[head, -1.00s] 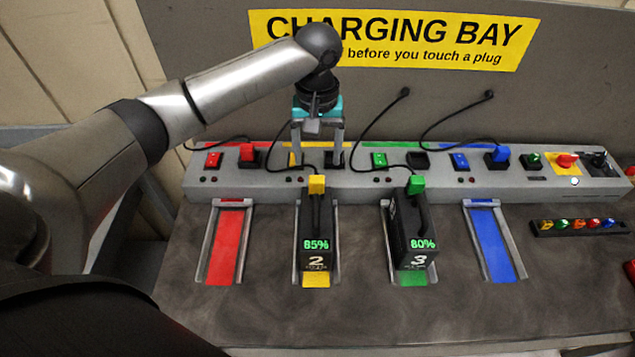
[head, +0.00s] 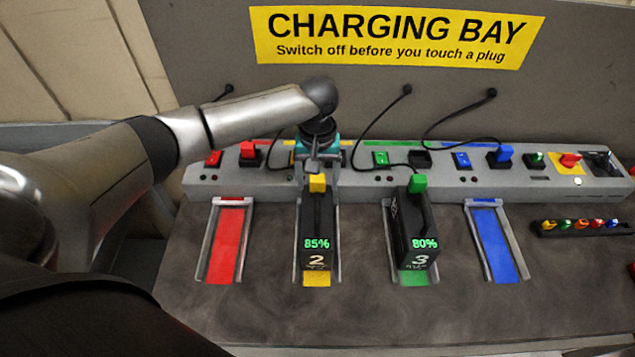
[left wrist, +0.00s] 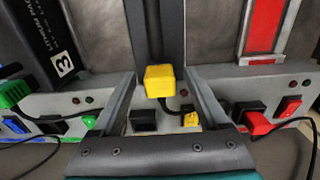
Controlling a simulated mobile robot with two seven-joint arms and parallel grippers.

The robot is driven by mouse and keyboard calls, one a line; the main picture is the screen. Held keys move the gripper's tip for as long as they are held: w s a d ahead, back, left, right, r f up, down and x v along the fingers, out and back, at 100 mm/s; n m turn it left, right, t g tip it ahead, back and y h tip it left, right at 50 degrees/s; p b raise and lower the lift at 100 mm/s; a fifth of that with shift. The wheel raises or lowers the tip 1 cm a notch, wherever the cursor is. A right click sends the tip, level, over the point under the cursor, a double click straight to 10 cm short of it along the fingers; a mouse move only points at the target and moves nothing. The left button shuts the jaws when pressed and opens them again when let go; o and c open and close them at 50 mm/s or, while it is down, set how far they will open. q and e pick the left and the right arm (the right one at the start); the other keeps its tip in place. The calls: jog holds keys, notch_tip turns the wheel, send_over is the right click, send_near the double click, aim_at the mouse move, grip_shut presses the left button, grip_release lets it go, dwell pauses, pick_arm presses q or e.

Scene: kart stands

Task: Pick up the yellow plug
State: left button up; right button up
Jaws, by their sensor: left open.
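The yellow plug (head: 317,183) sits on top of the black number 2 battery (head: 317,225), which reads 85% and stands in the yellow bay. My left gripper (head: 318,168) points down just behind the plug, at the charging strip. In the left wrist view the yellow plug (left wrist: 162,80) shows between the tips of the open fingers (left wrist: 160,75), with a gap on each side. I cannot tell whether the fingertips are at its depth. A dark cable runs from the plug. My right gripper is not in view.
The number 3 battery (head: 412,230) with a green plug (head: 417,184) stands to the right. The red bay (head: 226,245) and blue bay (head: 494,245) are empty. The charging strip (head: 350,185) with switches and sockets runs behind. A yellow switch (left wrist: 190,118) and an empty black socket (left wrist: 144,120) lie close.

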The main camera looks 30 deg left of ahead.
pick_arm(q)
grip_shut()
dwell(0.4)
